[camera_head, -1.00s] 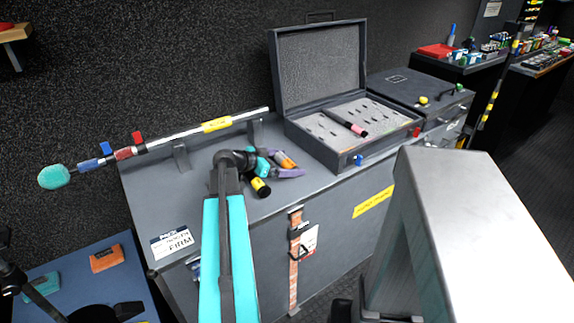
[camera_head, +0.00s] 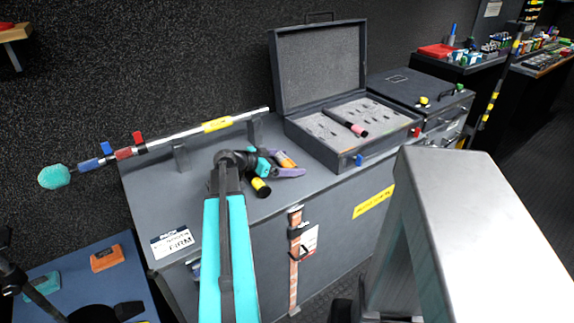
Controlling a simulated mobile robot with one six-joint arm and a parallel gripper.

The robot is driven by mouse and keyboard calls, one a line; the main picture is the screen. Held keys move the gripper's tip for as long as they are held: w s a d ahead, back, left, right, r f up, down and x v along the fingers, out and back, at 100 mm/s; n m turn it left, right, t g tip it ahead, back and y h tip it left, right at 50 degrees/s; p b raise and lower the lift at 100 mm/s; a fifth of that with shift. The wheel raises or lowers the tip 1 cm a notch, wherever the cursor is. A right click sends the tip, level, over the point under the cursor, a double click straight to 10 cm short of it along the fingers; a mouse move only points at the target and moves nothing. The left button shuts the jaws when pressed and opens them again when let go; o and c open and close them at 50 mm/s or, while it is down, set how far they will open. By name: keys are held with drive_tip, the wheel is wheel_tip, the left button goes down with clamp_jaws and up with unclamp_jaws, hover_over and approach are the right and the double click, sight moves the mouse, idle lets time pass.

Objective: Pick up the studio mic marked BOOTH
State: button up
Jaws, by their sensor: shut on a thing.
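My gripper (camera_head: 287,164) is low over the top of the grey flight case, its purple fingers pointing right. It is shut on a studio mic with an orange band (camera_head: 287,159), which is mostly hidden by the fingers and wrist. A black mic with a yellow band (camera_head: 261,187) lies just below the wrist, partly covered by my arm. A dark mic with a pink band (camera_head: 357,129) lies across the foam of the open case. No BOOTH marking can be read on any mic.
The open foam-lined case (camera_head: 345,158) stands right of my gripper, beside a closed case (camera_head: 410,88). A boom pole (camera_head: 190,132) with a teal tip rests on supports behind. A FIRM card (camera_head: 172,243) lies at the front left. The top between card and arm is clear.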

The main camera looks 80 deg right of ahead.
sight(287, 160)
drive_tip(key=shift+r, duration=0.2)
drive_tip(key=shift+r, duration=4.85)
